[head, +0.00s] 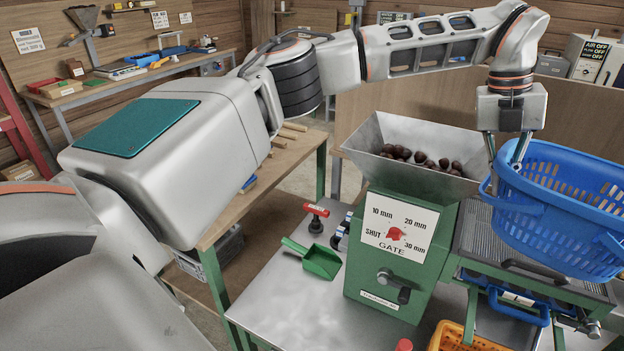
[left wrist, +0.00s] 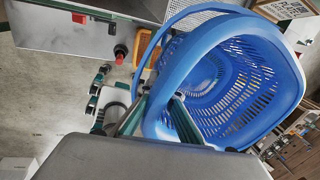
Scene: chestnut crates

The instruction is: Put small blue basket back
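The blue slatted basket (head: 548,212) hangs tilted at the right of the head view, above the grader's slotted top. It also shows in the left wrist view (left wrist: 160,125), with its open inside toward the camera; I see nothing in it. My left gripper (head: 507,158) points down at the basket's near left side. Its fingers are on the rim and handle there and appear closed on it. My right gripper is not in view.
A metal hopper (head: 385,130) of chestnuts stands on the green gate box (head: 355,275), left of the basket. An orange crate (head: 455,340) is below.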

